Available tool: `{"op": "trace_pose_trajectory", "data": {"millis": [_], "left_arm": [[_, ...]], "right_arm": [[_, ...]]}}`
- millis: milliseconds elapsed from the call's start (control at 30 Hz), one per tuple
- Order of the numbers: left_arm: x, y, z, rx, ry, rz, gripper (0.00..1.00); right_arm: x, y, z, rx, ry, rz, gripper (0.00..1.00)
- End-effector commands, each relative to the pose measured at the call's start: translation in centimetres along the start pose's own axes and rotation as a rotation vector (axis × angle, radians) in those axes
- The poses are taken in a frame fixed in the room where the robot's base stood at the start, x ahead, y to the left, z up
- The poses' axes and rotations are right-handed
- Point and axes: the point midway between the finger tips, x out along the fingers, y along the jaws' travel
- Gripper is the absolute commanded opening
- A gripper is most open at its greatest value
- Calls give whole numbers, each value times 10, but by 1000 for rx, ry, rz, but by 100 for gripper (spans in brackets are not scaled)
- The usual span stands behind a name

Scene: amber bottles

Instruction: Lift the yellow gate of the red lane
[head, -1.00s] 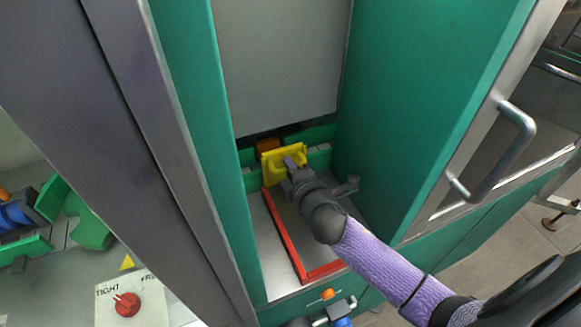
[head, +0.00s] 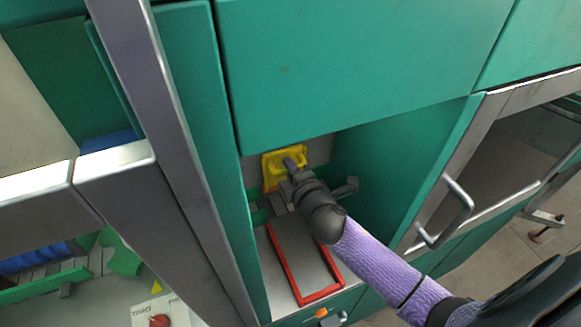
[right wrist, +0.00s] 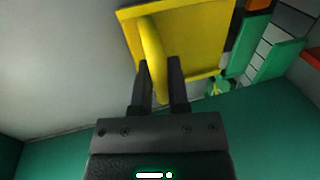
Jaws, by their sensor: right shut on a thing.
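The yellow gate (head: 269,161) stands at the back of the recess, raised above the far end of the red-edged lane (head: 283,264). In the right wrist view the gate is a yellow plate (right wrist: 205,40) with a yellow bar handle (right wrist: 152,48). My right gripper (head: 290,165) is shut on that handle, its two dark fingers on either side of the bar in the right wrist view (right wrist: 161,75). The gripper hides part of the gate in the head view. My left gripper is in neither view.
Green walls (head: 385,165) close in the recess at both sides, with a green panel (head: 340,70) above. A metal door handle (head: 455,215) sticks out at right. A red knob (head: 159,321) is at lower left. Green lane parts (right wrist: 280,60) show beside the gate.

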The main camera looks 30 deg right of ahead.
Motion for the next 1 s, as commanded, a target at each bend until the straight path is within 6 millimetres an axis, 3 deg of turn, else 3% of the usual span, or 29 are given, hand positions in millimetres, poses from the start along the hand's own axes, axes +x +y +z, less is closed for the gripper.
{"op": "trace_pose_trajectory", "data": {"millis": [67, 100, 233, 567, 900, 1000], "left_arm": [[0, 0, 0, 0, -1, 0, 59], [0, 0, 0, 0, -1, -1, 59], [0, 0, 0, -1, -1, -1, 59], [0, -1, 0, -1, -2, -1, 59], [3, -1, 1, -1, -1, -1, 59], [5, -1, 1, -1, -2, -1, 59]], "right_arm": [[1, 7, 0, -1, 1, 17, 0], [1, 7, 0, -1, 1, 18, 26], [1, 7, 0, -1, 1, 16, 53], [-7, 3, 0, -1, 1, 9, 53], [-78, 2, 0, -1, 1, 10, 53], [-91, 2, 0, -1, 2, 10, 53]]}}
